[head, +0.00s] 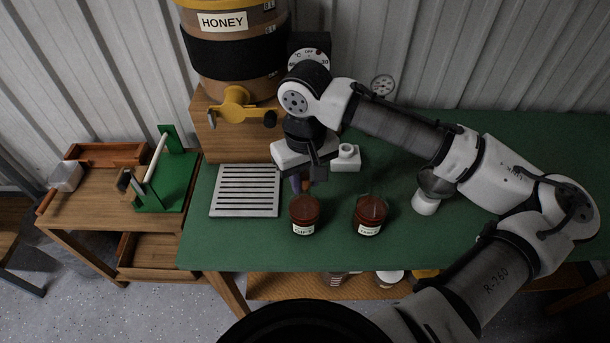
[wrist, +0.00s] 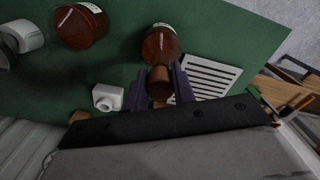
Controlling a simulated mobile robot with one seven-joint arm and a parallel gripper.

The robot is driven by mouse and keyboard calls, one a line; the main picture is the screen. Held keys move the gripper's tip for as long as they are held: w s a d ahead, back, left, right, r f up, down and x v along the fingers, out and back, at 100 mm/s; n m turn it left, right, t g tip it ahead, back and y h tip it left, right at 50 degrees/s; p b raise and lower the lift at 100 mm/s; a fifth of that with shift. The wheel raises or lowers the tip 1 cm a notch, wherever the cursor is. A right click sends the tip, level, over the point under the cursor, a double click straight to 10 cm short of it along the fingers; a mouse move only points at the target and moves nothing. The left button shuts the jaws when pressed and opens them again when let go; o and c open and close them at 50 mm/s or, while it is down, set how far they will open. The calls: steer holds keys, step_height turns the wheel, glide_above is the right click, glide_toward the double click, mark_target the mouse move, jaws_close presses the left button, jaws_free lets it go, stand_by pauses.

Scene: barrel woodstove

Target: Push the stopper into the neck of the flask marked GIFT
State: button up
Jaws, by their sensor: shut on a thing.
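The flask marked GIFT (head: 304,215), a round glass vessel with red-brown contents and a white label, stands on the green bench top near its front edge. It also shows in the wrist view (wrist: 160,44). My gripper (head: 302,183) is shut on a brown stopper (head: 307,185), which sits between the two purple fingers in the wrist view (wrist: 160,85). In the head view the stopper shows just behind the flask's rim, apart from the neck. How high it is held is hard to tell.
A similar labelled flask (head: 370,215) stands to the right. A slatted metal tray (head: 246,191) lies to the left. A white block (head: 346,158) is behind, and a white cylinder (head: 425,201) is farther right. The HONEY barrel (head: 232,62) and its yellow tap (head: 240,105) stand behind left.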

steer(key=shift+f, duration=0.25)
steer(key=o, duration=1)
steer(key=shift+r, duration=0.1)
steer(key=shift+r+p, duration=2.05)
steer(key=shift+r, duration=0.9)
steer(key=shift+r, duration=0.1)
step_height(320, 180, up, 14)
steer(key=b, duration=0.2)
